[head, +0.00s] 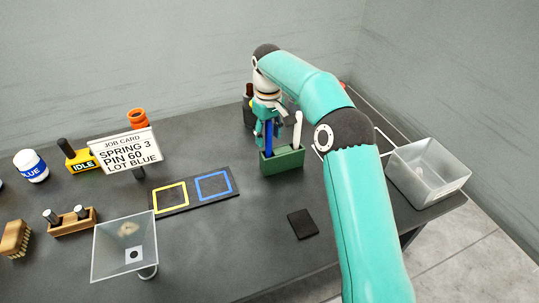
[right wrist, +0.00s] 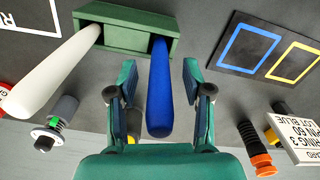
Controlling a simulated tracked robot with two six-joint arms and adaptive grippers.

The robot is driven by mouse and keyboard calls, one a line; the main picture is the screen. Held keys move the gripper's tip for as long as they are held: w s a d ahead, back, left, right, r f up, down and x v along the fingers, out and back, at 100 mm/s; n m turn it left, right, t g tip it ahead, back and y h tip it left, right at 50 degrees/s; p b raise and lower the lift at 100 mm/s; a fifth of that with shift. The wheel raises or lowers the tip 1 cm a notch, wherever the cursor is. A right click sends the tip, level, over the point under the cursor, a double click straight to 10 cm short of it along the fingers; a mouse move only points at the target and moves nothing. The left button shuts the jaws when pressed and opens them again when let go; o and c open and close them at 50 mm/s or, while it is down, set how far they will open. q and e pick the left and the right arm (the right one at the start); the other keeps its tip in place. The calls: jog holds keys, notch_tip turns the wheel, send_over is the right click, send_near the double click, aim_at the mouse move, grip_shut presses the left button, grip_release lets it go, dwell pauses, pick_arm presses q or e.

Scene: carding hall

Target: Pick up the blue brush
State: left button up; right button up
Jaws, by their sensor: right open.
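The blue brush (head: 268,138) stands handle up in a green holder (head: 284,163), its lower end hidden inside. In the right wrist view the blue handle (right wrist: 159,95) rises from one end of the holder (right wrist: 125,36). My right gripper (head: 267,128) is open above the holder, pointing down. In the right wrist view its two fingers (right wrist: 160,72) are on either side of the blue handle, with gaps visible on both sides. My left gripper is not in view.
A white-handled tool (head: 298,129) shares the holder, beside the blue one. A dark pad (head: 303,224) is in front; a clear bin (head: 430,190) stands right.

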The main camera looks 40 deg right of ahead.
grip_shut()
dwell(0.3)
jog(key=shift+r+p, duration=0.15)
jog(key=shift+p, duration=0.15)
